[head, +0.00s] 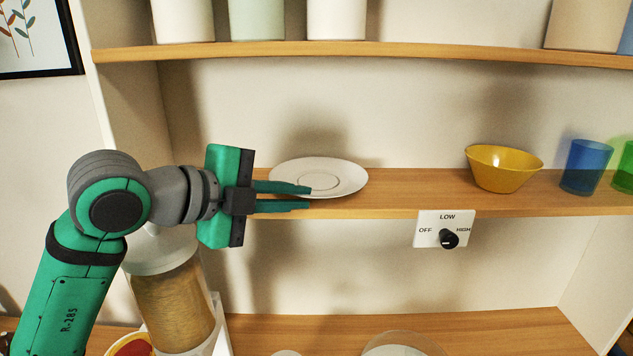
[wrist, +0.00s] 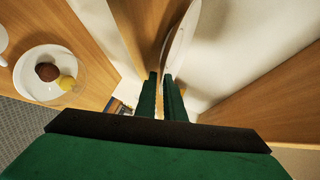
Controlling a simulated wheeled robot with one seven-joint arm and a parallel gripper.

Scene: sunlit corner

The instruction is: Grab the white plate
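The white plate (head: 345,178) lies on the middle shelf towards its left end. In the wrist view it shows nearly edge-on (wrist: 182,30), just beyond the fingertips. My gripper (head: 309,197) reaches in from the left at the plate's near-left rim. Its two fingers are slightly apart, one above the other in the head view. The upper finger covers part of the rim, and the lower one passes in front of the shelf edge. The fingers also show in the wrist view (wrist: 160,77). I cannot tell whether they touch the rim.
The middle shelf (head: 405,193) also holds a yellow bowl (head: 503,170), a blue cup (head: 586,167) and a green cup (head: 625,168). A dial panel (head: 430,238) sits on its front edge. A jar (head: 170,305) stands below my gripper. Canisters (head: 337,18) stand above.

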